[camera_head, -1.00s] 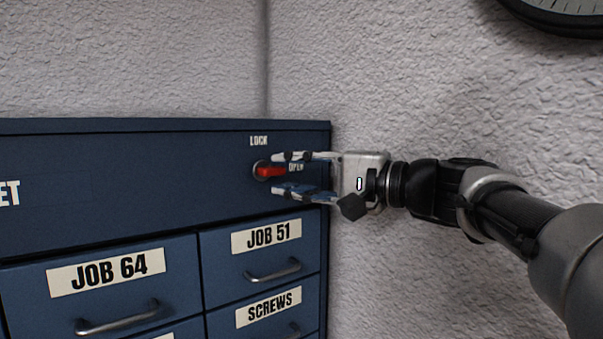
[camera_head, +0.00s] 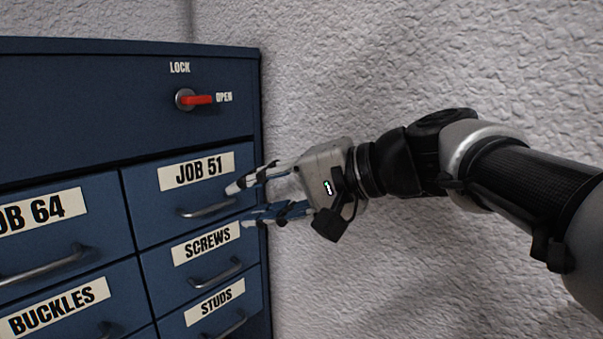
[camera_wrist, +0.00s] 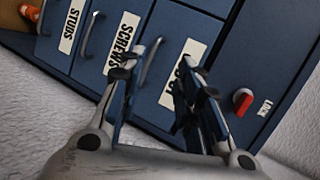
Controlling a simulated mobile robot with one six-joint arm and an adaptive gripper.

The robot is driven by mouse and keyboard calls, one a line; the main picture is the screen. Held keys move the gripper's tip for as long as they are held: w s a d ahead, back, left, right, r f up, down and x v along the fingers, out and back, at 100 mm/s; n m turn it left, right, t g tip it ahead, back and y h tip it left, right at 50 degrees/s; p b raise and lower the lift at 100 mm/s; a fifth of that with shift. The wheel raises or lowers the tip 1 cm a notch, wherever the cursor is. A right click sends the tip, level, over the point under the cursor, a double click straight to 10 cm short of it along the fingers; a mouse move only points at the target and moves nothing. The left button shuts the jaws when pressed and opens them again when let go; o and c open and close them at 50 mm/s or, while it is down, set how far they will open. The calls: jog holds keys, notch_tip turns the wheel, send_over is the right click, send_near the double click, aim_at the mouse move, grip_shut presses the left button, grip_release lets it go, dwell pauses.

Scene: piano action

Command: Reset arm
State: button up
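My gripper (camera_head: 238,206) is open and empty, with its two fingers apart in front of the right edge of the blue cabinet (camera_head: 90,110), near the JOB 51 and SCREWS drawers. In the wrist view my gripper (camera_wrist: 160,75) also shows spread fingers with nothing between them. The red lock handle (camera_head: 198,99) is above and left of my gripper, apart from it, and points right toward the OPEN label (camera_head: 224,97). The handle also shows at the right of the wrist view (camera_wrist: 242,101).
The JOB 51 drawer (camera_head: 155,210) and SCREWS drawer (camera_head: 190,270) look shut, with protruding metal handles close to my fingers. A textured pale wall (camera_head: 420,60) stands behind my arm. An orange item (camera_wrist: 29,12) shows at the wrist view's upper left.

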jog(key=s+d+f+n+h+b, duration=0.1)
jog(key=s+d+f+h+b, duration=0.1)
jog(key=s+d+f+h, duration=0.2)
jog(key=s+d+f+n+h+b, duration=0.1)
jog(key=s+d+f+h, duration=0.3)
jog(key=s+d+f, duration=0.5)
jog(key=s+d+f+n+h+b, duration=0.1)
jog(key=s+d+f+h+b, duration=0.2)
jog(key=f, duration=1.7)
jog(key=s+d+h, duration=0.1)
jog(key=s+d, duration=0.3)
jog(key=d, duration=0.1)
jog(key=shift+s+d+f+n+g+h, duration=0.15)
jog(key=shift+s+f+n+g+h, duration=0.15)
jog(key=shift+f+g, duration=0.1)
